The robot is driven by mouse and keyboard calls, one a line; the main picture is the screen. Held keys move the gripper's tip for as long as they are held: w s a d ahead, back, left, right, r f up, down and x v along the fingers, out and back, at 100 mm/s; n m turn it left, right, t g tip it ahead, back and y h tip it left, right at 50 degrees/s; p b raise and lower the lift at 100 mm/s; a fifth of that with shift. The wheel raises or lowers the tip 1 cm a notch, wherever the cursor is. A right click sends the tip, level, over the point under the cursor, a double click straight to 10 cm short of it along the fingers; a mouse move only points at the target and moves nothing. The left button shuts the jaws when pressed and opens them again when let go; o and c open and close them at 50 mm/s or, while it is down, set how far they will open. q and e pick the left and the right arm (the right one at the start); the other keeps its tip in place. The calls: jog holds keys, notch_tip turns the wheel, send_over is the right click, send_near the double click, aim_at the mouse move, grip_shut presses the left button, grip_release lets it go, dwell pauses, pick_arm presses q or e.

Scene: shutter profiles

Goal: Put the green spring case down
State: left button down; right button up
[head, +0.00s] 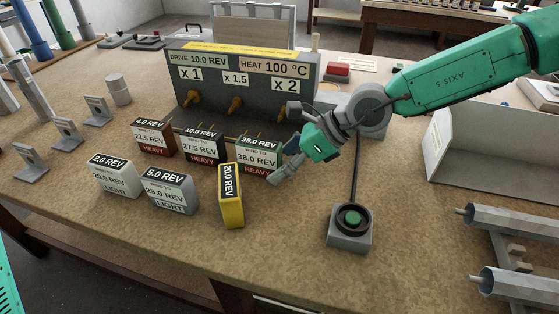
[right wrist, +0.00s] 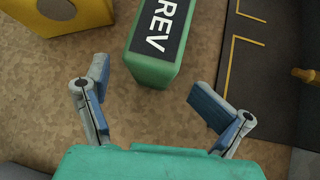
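The green spring case (head: 259,153), labelled 38.0 REV and HEAVY, stands upright at the right end of the back row of cases. In the right wrist view its green end (right wrist: 153,68) lies just beyond my fingers, with part of its REV label showing. My right gripper (head: 286,162) is just right of the case in the head view. In the wrist view my right gripper (right wrist: 154,88) is open, its blue-padded fingers spread with nothing between them. The case is apart from the fingers. My left gripper is not in view.
A brown case (head: 153,138) and a black case (head: 205,146) stand left of the green one. White (head: 115,176), grey (head: 170,190) and yellow (head: 231,195) cases stand in front. The grey drive machine (head: 240,95) is behind. A green button box (head: 351,226) sits right; bare table lies between.

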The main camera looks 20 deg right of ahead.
jog(key=shift+d, duration=0.1)
jog(key=shift+r, duration=0.2)
jog(key=shift+s+d+r, duration=0.1)
jog(key=shift+d+r, duration=0.05)
jog(key=shift+r, duration=0.2)
jog(key=p+v, duration=0.2)
jog(key=v, duration=0.8)
jog(key=shift+s+d+r, duration=0.2)
jog(key=shift+s+d, duration=0.05)
jog(key=shift+d, duration=0.05)
jog(key=shift+a, duration=0.1)
